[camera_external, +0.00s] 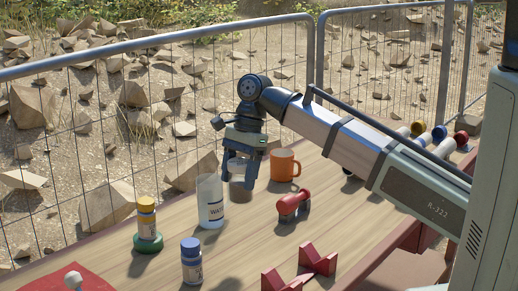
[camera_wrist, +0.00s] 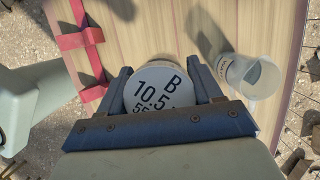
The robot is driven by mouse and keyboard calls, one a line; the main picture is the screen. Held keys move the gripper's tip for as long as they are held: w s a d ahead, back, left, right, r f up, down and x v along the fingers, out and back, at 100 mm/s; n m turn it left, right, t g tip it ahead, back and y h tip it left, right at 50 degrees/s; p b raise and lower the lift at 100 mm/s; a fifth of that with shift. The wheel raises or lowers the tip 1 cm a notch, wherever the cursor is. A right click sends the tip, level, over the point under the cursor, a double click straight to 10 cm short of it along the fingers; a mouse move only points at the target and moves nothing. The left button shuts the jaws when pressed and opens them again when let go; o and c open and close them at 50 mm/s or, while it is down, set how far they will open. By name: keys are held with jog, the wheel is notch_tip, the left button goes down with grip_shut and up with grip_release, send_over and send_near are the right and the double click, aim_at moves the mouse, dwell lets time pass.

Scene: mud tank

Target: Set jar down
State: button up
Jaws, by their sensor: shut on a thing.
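The jar (camera_wrist: 150,97) shows in the wrist view from above, with a pale round lid marked "B 10.5" and more text partly covered. My gripper (camera_wrist: 163,88) is shut on it, one finger on each side. In the external view my gripper (camera_external: 239,170) points down and holds the greyish jar (camera_external: 241,187) close over the wooden table, between the water beaker and the orange mug. The jar looks upright. I cannot tell whether its base touches the table.
The clear water beaker (camera_external: 211,203) stands close left of the jar. The orange mug (camera_external: 284,166) is behind right, a red-handled object (camera_external: 293,203) in front right. Yellow-capped (camera_external: 147,222) and blue-capped (camera_external: 191,264) bottles and a red holder (camera_external: 300,268) stand nearer. A mesh fence (camera_external: 130,120) runs behind.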

jog(key=shift+f, duration=7.35)
jog(key=shift+f, duration=0.1)
jog(key=o, duration=1.5)
jog(key=shift+o, duration=0.2)
jog(key=v, duration=1.2)
